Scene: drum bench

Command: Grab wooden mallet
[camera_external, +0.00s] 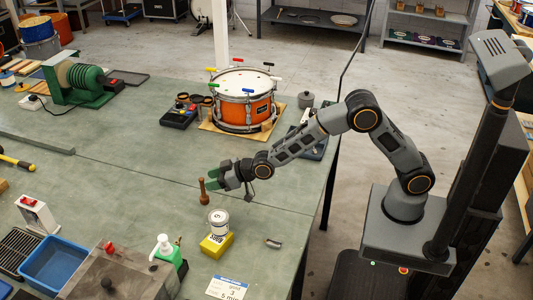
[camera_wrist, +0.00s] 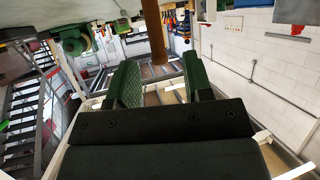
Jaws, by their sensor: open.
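The wooden mallet (camera_external: 204,191) stands upright on the green bench top, a slim brown shape with a wider foot. My gripper (camera_external: 216,177) is just to its right, low over the bench, with green finger pads. In the wrist view the mallet (camera_wrist: 154,32) comes down from the top edge, in line with the gap between my open fingers (camera_wrist: 160,72), at about the fingertips. I cannot tell whether it touches either finger; nothing is clamped.
A white-lidded can (camera_external: 218,218) on a yellow block (camera_external: 216,245) stands in front of the mallet. An orange snare drum (camera_external: 245,108) is behind. The bench left of the mallet is clear.

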